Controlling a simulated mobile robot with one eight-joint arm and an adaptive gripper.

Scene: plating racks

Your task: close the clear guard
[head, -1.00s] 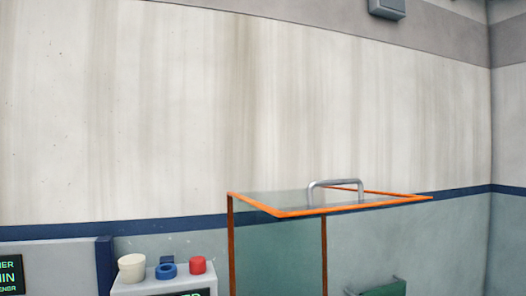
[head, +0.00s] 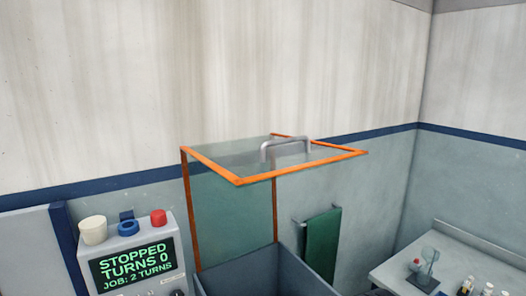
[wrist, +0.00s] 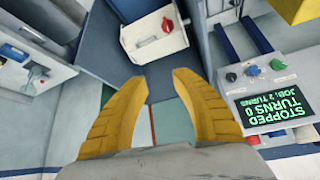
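The clear guard (head: 230,215) has orange edges and stands at the middle of the head view. Its top panel sticks out level, raised above a grey-blue tank (head: 318,282), so the guard is open. A grey metal handle (head: 285,146) sits on the top panel. My gripper (wrist: 160,80) shows only in the wrist view. Its two yellow fingers are apart with nothing between them.
A control box (head: 135,262) left of the guard reads "STOPPED, TURNS 0, JOB: 2 TURNS" and has white, blue and red knobs. A green cloth (head: 321,245) hangs on the wall at right. A side table (head: 450,250) with small bottles stands at far right.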

